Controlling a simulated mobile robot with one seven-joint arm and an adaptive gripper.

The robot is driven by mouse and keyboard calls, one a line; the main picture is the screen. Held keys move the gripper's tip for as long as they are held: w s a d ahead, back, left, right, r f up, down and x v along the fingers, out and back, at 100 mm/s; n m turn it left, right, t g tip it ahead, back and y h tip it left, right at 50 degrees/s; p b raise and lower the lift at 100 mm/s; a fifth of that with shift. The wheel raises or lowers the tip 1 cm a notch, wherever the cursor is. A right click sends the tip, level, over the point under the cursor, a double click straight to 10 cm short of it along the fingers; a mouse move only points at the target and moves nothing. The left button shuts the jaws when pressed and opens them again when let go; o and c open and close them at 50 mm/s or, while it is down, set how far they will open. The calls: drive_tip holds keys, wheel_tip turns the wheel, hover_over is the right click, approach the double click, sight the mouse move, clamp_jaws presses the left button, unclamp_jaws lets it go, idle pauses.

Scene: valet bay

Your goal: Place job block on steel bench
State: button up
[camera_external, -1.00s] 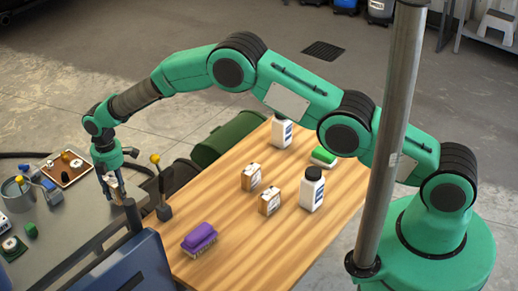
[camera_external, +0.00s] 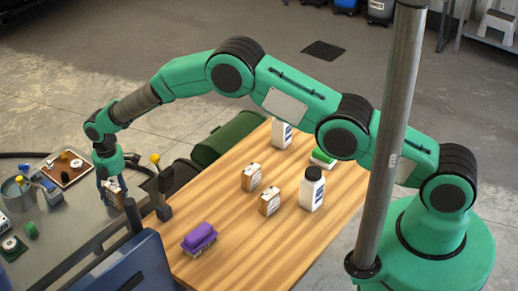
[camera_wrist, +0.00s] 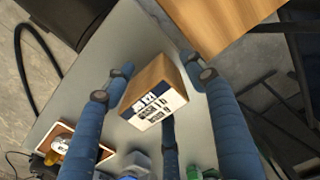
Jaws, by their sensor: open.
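A wooden job block with a white and dark printed label (camera_wrist: 155,97) stands between my gripper's spread blue fingers in the wrist view. It also shows, partly covered by the fingers, in the external view (camera_external: 118,197). My gripper (camera_external: 111,190) is open, pointing down over the grey steel bench (camera_external: 72,222), close to its right edge. In the wrist view the fingers (camera_wrist: 166,80) surround the block, with gaps visible at its sides. The steel bench (camera_wrist: 118,42) lies beneath it; the block appears to rest on it, though its underside is hidden.
Two similar blocks (camera_external: 251,176) (camera_external: 269,200), white bottles (camera_external: 312,190) and a purple brush (camera_external: 199,239) stand on the wooden table (camera_external: 235,215). A lever with a yellow knob (camera_external: 155,159) is right of my gripper. A tray (camera_external: 68,170) and a tin (camera_external: 18,192) occupy the bench's left.

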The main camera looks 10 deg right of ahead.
drive_tip(key=shift+r, duration=0.15)
wheel_tip(320, 180, up, 12)
drive_tip(key=shift+f+p, duration=0.1)
drive_tip(key=shift+p, duration=0.3)
drive_tip(key=shift+a, duration=0.1)
idle(0.7)
idle(0.5)
